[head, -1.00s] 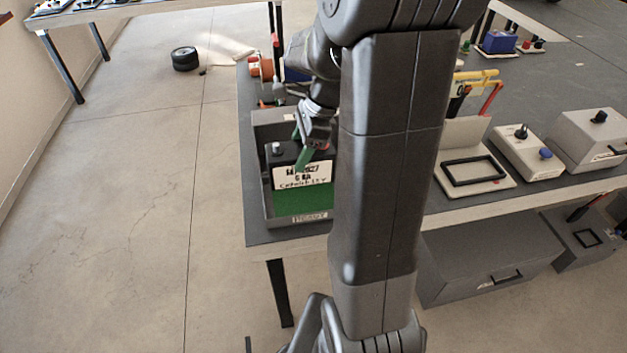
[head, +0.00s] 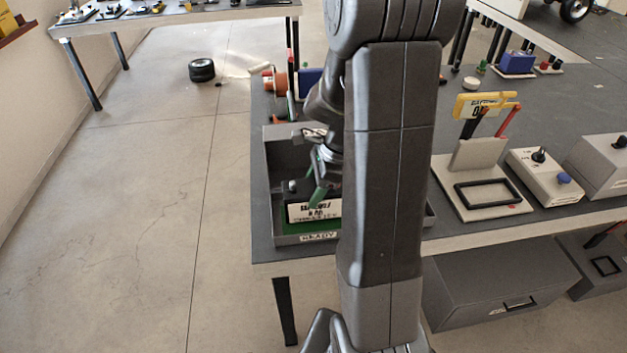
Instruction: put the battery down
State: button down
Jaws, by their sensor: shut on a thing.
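The battery (head: 314,212) is a dark block with a white label and a pale terminal on top. It is in the grey tray (head: 277,160) marked READY, close to the tray's front wall, over the green floor. My gripper (head: 318,188) reaches down to the battery from above, and its green finger shows against the label's top edge. It is shut on the battery. My arm hides the battery's right side and much of the tray's right part. I cannot tell whether the battery's underside touches the tray floor.
To the right on the table stand a plate with a black frame (head: 488,195), a yellow-handled tester (head: 487,104), a knob box (head: 545,172) and a grey box (head: 602,160). An orange spool (head: 279,84) is behind the tray.

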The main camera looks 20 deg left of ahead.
jog(key=shift+f, duration=0.85)
jog(key=shift+f, duration=0.2)
jog(key=shift+c, duration=2.1)
grip_release()
jog(key=v, duration=1.2)
jog(key=shift+w+r, duration=0.1)
jog(key=shift+r, duration=0.05)
